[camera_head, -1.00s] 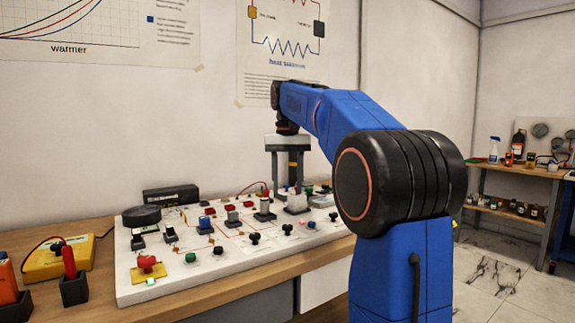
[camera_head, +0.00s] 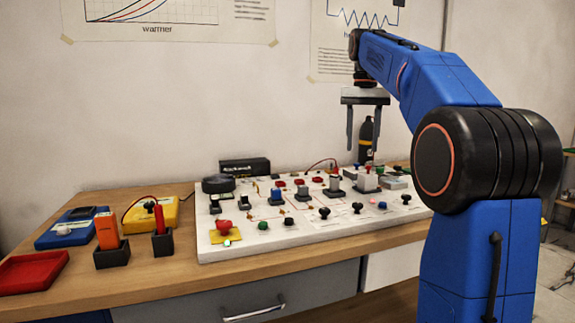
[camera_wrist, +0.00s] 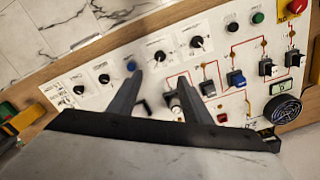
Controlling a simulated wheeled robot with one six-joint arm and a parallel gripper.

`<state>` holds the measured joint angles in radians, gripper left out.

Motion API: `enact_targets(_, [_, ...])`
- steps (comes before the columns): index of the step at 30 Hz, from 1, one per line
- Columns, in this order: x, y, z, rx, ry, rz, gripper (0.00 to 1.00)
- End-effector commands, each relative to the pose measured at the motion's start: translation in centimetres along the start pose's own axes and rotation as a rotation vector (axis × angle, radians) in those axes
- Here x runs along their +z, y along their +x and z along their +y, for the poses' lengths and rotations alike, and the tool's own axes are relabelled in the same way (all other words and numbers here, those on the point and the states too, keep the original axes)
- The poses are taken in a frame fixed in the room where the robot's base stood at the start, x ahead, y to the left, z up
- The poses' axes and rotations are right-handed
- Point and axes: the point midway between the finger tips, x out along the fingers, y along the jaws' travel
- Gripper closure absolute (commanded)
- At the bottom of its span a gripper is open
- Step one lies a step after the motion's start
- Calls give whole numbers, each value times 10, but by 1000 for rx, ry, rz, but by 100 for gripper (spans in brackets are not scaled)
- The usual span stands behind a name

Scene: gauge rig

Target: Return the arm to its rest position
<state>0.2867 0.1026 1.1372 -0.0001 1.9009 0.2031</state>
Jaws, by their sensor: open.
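My blue arm stands at the right in the head view, with its forearm reaching over the bench. My gripper (camera_head: 365,125) points down above the right rear part of the white gauge board (camera_head: 225,250). Its two fingers are spread apart with nothing held between them. A dark bottle-like cylinder (camera_head: 366,138) shows between the fingers from this angle, apparently behind them. In the wrist view my gripper (camera_wrist: 152,82) spreads over the board (camera_wrist: 215,62), with knobs and switches below. It appears clear of the board in the head view.
The board carries a red button (camera_head: 225,226), black knobs and switches. To its left on the wooden bench (camera_head: 150,285) are a red tray (camera_head: 30,272), a blue meter (camera_head: 75,228), an orange device (camera_head: 107,231), a red probe (camera_head: 160,220) and a yellow box (camera_head: 180,212). The wall is close behind.

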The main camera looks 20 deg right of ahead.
Motion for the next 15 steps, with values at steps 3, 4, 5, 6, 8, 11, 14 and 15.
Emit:
enact_targets(3, [2, 1, -1, 0, -3, 2, 55])
enact_targets(4, [4, 2, -1, -1, -6, 4, 55])
enact_targets(5, [7, 3, -2, -1, -10, 7, 55])
enact_targets(6, [12, 4, -3, -3, -17, 14, 55])
enact_targets(8, [23, 9, -6, -5, -32, 25, 55])
enact_targets(11, [46, 22, -11, -11, -65, 52, 55])
enact_targets(14, [71, 38, -15, -17, -101, 81, 55])
enact_targets(15, [82, 45, -17, -20, -116, 94, 55])
